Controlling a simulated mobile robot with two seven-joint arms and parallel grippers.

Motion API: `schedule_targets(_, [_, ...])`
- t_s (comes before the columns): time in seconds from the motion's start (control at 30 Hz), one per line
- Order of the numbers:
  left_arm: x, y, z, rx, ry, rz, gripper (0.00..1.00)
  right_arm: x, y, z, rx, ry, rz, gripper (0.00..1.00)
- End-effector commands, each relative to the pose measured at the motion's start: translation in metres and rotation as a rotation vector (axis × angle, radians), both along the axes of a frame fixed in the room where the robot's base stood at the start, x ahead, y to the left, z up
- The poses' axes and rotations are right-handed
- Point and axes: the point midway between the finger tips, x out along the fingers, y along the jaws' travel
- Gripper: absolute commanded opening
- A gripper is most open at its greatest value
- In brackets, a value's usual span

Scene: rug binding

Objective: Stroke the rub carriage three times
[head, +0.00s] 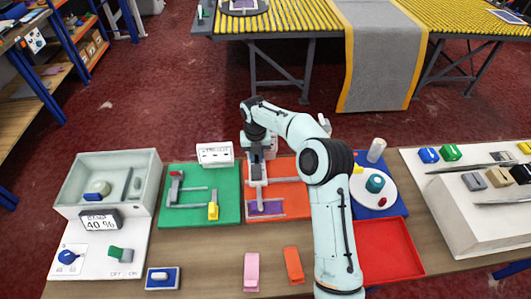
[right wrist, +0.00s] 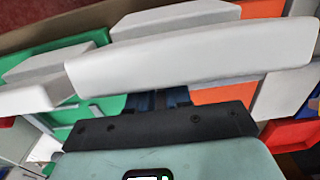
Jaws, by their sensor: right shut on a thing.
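An orange board (head: 293,172) lies in the middle of the table, with pale rails and a purple patch (head: 268,208) at its front. My right gripper (head: 257,158) points down over this board and is shut on the rub carriage (head: 258,192), a pale grey piece above the board. In the right wrist view a long pale bar (right wrist: 190,50) fills the middle, right in front of the fingers, which are mostly hidden behind it. Whether the carriage's pad touches the purple patch cannot be told. My left gripper is in neither view.
A green board (head: 190,219) with a yellow block stands left of the orange one. A small white sign (head: 214,154) stands behind. A blue board with a white disc (head: 372,190) and a red tray (head: 390,255) lie right. Pink (head: 251,272) and orange (head: 293,265) blocks lie in front.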

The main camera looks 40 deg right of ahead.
Motion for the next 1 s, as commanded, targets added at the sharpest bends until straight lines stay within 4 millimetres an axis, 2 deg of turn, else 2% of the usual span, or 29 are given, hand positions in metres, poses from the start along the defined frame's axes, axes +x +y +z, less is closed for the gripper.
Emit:
schedule_targets(0.07, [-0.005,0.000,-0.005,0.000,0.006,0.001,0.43,-0.001,0.005,-0.002,0.004,-0.012,0.001,0.00])
schedule_targets(0.37, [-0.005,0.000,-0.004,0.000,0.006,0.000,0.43,0.001,0.008,-0.001,0.006,-0.017,0.002,0.00])
schedule_targets(0.4, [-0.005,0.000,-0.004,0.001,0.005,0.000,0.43,0.001,0.008,0.000,0.007,-0.017,0.002,0.22])
schedule_targets(0.47, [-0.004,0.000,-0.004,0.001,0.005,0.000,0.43,0.001,0.008,0.000,0.007,-0.018,0.002,0.42])
schedule_targets(0.5, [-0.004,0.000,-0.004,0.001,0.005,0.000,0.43,0.001,0.008,0.000,0.006,-0.017,0.002,0.45])
schedule_targets(0.8, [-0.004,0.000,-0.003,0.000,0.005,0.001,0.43,0.000,0.005,0.002,0.002,-0.014,0.000,0.45])
schedule_targets(0.87, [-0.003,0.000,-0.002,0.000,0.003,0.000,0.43,0.000,0.005,0.007,0.001,-0.015,0.000,0.45])
schedule_targets(1.0, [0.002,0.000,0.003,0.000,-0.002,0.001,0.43,0.002,0.006,0.031,0.001,-0.019,0.000,0.45])
